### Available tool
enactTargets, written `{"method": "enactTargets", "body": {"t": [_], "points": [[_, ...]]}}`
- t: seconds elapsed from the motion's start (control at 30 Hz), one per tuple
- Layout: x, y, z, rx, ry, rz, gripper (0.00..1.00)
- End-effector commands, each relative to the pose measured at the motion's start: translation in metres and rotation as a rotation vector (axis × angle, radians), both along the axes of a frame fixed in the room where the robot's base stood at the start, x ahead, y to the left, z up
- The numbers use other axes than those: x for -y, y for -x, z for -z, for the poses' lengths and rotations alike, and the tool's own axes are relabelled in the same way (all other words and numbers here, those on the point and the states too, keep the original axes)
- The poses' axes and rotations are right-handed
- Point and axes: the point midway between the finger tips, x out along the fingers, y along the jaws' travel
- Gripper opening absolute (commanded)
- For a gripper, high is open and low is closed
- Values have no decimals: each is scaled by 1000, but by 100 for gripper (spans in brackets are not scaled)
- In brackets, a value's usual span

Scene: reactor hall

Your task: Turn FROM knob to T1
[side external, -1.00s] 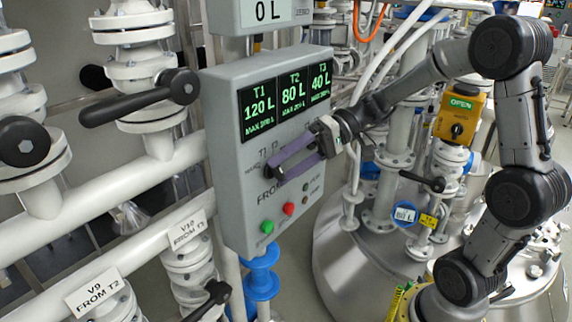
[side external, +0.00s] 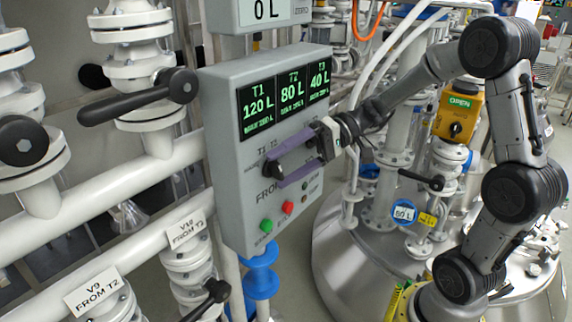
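The grey control box (side external: 228,185) shows three green readings: T1 120 L, T2 80 L and T3 40 L. The dark FROM knob (side external: 271,170) is on its front face, above the FROM label and below the small T1 and T2 marks. My gripper (side external: 275,170) comes from the right with two purple fingers. The fingers are apart, one above the knob and one below it, with the tips near the panel. I cannot tell whether they touch the knob. The fingers partly hide the knob, its pointer direction and the markings around it.
A green button (side external: 266,226) and a red button (side external: 288,208) sit below on the box. White pipes with black-handled valves (side external: 140,98) stand at left. A yellow OPEN unit (side external: 459,110) and a steel vessel (side external: 345,250) are at right.

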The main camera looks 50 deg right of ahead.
Motion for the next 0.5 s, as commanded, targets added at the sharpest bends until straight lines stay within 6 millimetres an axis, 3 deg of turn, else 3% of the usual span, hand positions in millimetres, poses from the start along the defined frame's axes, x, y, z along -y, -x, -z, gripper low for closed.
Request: {"method": "enactTargets", "body": {"t": [0.27, 0.5], "points": [[3, 1, -1, 0, 0, 1, 92], [35, 14, -12, 3, 2, 7, 92]]}}
